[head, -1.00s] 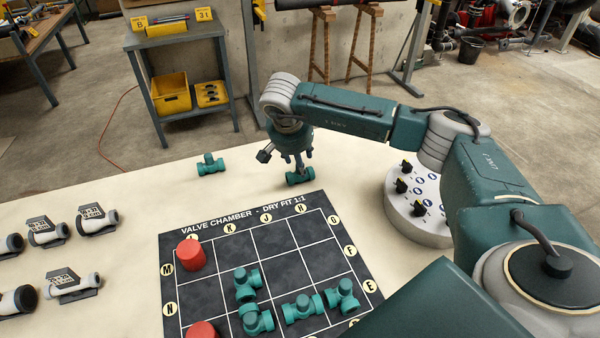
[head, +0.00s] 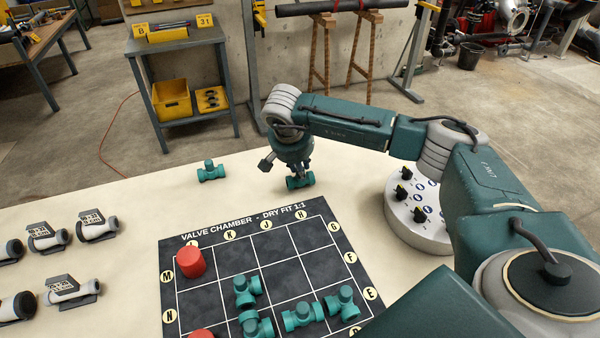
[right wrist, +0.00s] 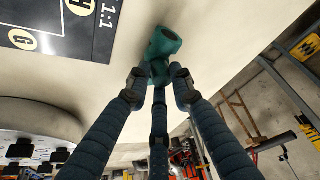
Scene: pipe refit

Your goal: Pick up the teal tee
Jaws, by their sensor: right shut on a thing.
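My right gripper (head: 300,174) reaches down to the table beyond the mat's far edge. It is shut on a teal tee (head: 299,182), which sits at or very near the tabletop. In the right wrist view the fingers (right wrist: 158,78) close around the lower part of this tee (right wrist: 163,42). Another teal tee (head: 210,171) stands alone on the table to the left. Several more teal tees, such as one on the mat (head: 247,289), stand on the grid's near part. My left gripper is not in view.
The dark grid mat (head: 200,262) also carries red cylinders (head: 189,262). Grey valve-like parts (head: 97,225) stand at the left. A round white panel with black knobs (head: 412,232) is right of the gripper. The table around the held tee is clear.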

